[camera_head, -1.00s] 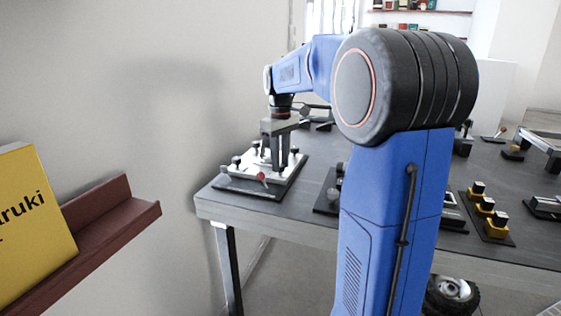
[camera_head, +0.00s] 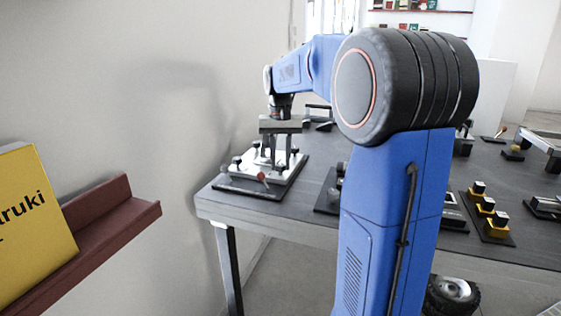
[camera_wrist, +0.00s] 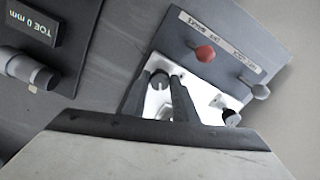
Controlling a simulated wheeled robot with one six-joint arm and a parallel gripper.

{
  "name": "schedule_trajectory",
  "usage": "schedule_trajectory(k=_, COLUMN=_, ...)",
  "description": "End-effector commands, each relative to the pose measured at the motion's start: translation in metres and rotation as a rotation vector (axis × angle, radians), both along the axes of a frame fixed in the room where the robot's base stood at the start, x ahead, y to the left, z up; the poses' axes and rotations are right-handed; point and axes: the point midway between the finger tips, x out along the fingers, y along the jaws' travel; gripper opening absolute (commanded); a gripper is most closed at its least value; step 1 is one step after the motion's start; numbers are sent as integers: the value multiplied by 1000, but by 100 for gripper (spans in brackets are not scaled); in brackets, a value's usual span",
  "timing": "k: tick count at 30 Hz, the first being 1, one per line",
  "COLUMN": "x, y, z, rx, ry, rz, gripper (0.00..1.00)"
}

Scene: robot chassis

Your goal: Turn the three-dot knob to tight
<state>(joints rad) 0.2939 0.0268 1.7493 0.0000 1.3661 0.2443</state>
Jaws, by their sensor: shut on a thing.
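My gripper (camera_head: 281,164) points straight down over a white plate on a dark board (camera_head: 246,189) at the table's near left corner. In the wrist view its two fingers (camera_wrist: 165,78) are closed around a dark knob (camera_wrist: 159,79) on the white plate (camera_wrist: 207,99). The fingers hide much of this knob, and I cannot make out any dots on it. Other dark knobs stand on the plate, one at the right in the wrist view (camera_wrist: 231,117).
A dark device with a "TOE 0 mm" display (camera_wrist: 30,24) stands beside the board. More fixtures, some with yellow blocks (camera_head: 486,207), lie on the table (camera_head: 322,232) at the right. A wall is close at the left, with a yellow book (camera_head: 30,225) on a red shelf (camera_head: 110,222).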

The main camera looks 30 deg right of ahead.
Motion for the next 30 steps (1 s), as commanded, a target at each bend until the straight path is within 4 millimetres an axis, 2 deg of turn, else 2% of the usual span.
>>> schedule_trajectory(k=9, x=1, y=0, z=1, rx=-1, ry=-4, rz=-67, gripper=4)
schedule_trajectory(k=21, x=1, y=0, z=1, rx=-1, ry=-4, rz=-71, gripper=4)
schedule_trajectory(k=22, x=1, y=0, z=1, rx=-1, ry=-4, rz=-71, gripper=33)
schedule_trajectory(k=23, x=1, y=0, z=1, rx=-1, ry=-4, rz=-71, gripper=40)
schedule_trajectory(k=24, x=1, y=0, z=1, rx=-1, ry=-4, rz=-71, gripper=45)
schedule_trajectory(k=30, x=0, y=0, z=1, rx=-1, ry=-2, rz=-71, gripper=45)
